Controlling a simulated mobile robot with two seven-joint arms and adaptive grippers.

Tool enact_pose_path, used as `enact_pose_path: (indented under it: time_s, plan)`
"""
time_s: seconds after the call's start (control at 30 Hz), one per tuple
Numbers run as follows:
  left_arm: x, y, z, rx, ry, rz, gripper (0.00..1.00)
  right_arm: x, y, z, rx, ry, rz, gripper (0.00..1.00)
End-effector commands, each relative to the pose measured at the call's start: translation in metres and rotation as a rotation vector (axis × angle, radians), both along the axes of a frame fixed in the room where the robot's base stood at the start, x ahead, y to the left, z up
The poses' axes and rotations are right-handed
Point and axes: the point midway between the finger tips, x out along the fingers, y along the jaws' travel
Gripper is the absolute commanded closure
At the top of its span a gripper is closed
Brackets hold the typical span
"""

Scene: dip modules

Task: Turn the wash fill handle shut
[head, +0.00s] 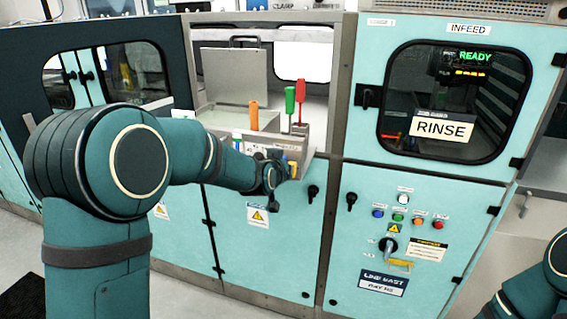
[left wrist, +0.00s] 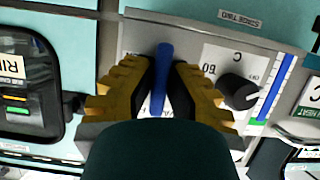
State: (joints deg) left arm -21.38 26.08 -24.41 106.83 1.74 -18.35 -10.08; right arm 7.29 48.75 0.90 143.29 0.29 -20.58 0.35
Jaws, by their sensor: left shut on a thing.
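My left gripper (head: 284,168) is at the control box on the front of the wash machine. In the left wrist view its yellow ribbed fingers (left wrist: 158,80) stand on both sides of a blue handle (left wrist: 163,72) and are shut on it. The handle runs nearly straight up and down in that picture, slightly tilted. My gripper hides it in the head view, and no label reading wash fill is legible. A black knob (left wrist: 238,92) is beside the fingers, next to a blue gauge strip (left wrist: 276,88). Of my right arm only a part shows in the head view.
Orange (head: 254,115), green (head: 290,104) and red (head: 301,94) upright handles stand above the control box. A RINSE door with a window (head: 400,90) is to the right, above a button panel (head: 408,220). Black door latches (head: 312,193) protrude nearby.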

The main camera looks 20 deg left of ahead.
Motion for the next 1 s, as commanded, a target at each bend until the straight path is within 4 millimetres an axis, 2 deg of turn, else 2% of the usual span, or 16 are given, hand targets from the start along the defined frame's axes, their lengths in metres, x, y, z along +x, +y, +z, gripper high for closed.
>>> enact_pose_path:
  time_s: [0.6,0.63,0.7,1.0]
  plan:
    - [0.0008,0.0001,0.0008,0.044,-0.006,0.000,1.00,0.0022,-0.0004,0.0055,-0.001,-0.005,-0.004,0.53]
    - [0.0008,0.0001,0.0008,0.044,-0.006,0.000,0.82,0.0022,-0.0004,0.0055,-0.001,-0.005,-0.004,0.53]
    - [0.0007,0.0001,0.0007,0.043,-0.005,0.000,0.58,0.0022,-0.0004,0.0055,-0.001,-0.005,-0.004,0.53]
    - [0.0001,0.0000,0.0002,0.043,-0.003,0.000,0.56,0.0022,-0.0004,0.0056,-0.001,-0.005,-0.004,0.53]
